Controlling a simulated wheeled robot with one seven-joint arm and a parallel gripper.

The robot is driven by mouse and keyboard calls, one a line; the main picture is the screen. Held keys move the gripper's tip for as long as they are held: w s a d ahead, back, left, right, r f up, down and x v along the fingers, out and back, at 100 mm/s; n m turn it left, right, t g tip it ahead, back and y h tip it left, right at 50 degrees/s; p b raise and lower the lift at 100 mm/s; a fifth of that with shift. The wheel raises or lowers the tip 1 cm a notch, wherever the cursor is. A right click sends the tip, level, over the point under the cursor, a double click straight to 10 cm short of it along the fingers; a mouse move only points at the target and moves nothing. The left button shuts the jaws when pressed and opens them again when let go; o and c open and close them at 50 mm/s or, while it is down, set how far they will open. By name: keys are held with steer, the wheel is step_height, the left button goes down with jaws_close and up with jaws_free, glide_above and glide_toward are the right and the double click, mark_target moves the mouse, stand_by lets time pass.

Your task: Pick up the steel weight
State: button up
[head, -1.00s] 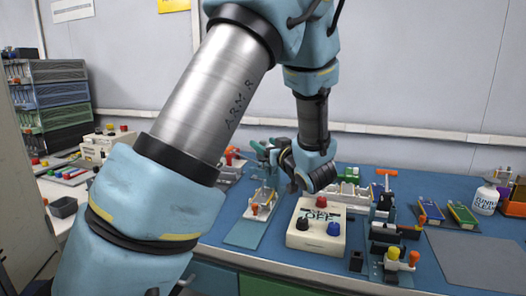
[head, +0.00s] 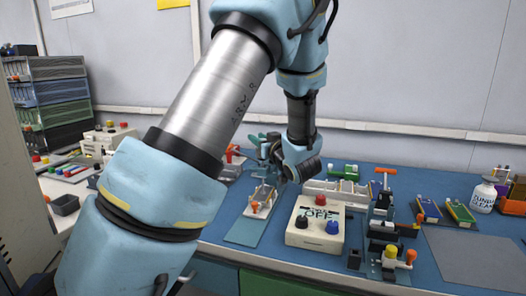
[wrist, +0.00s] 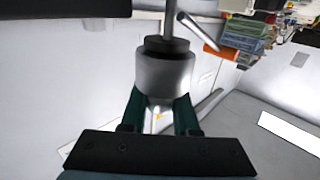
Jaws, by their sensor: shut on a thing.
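The steel weight (wrist: 164,76) is a shiny metal cylinder with a dark band and a thin rod, in the middle of the wrist view. The two dark green fingers of my gripper (wrist: 160,112) are shut on it from both sides. The weight cannot be made out clearly there.
A cream box (head: 315,238) with red, black and blue knobs stands front centre of the blue bench. A clamp fixture (head: 384,225) stands right of it. A small orange-handled fixture (head: 261,200) is below my gripper. A grey mat (head: 468,258) lies clear at right.

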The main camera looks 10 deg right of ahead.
jaws_close()
stand_by(0.7)
steer(key=shift+r, duration=0.1)
